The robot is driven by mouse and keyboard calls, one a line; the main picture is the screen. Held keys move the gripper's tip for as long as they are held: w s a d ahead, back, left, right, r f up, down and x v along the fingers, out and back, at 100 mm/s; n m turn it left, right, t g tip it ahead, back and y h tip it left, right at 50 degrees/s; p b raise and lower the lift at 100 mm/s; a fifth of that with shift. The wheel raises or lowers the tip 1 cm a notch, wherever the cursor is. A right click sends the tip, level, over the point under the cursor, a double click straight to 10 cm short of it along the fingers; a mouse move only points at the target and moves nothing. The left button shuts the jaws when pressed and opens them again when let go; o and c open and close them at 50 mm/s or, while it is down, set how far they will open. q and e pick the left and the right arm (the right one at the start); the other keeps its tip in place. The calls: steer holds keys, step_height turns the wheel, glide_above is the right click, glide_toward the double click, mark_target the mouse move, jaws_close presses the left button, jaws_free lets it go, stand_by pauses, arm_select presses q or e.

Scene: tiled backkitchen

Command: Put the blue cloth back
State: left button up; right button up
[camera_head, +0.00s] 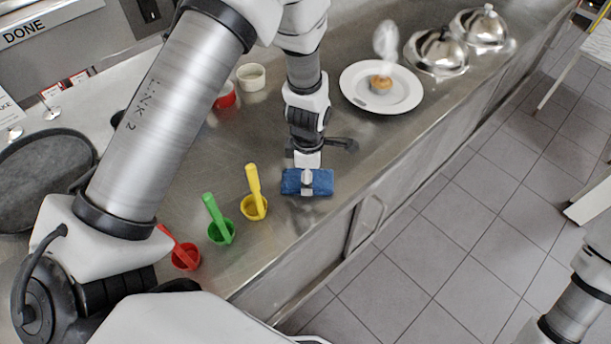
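The blue cloth (322,183) is a small folded bundle near the front edge of the steel counter. My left arm reaches over the counter, and my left gripper (307,177) points down at the cloth's middle. A pale fingertip overlaps the cloth. The other finger is hidden, so I cannot tell whether the fingers are closed on it or whether the cloth is resting or lifted. My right arm shows only at the lower right, over the floor; its gripper is out of view.
Behind are a white ramekin (251,77), a white plate (354,88) with a pastry, and metal domes (437,50). A dark round pan (40,170) is far left.

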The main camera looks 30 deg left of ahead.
arm_select(q)
steer(key=shift+a, duration=0.2)
steer(key=shift+a+f, duration=0.1)
steer(key=shift+f, duration=0.05)
steer(key=o, duration=1)
steer(key=shift+d, duration=0.25)
steer(key=shift+a+r, duration=0.1)
steer(key=shift+r, duration=0.25)
step_height(320, 180, up, 12)
steer(key=shift+f+b, duration=0.15)
steer(key=shift+b, duration=1.05)
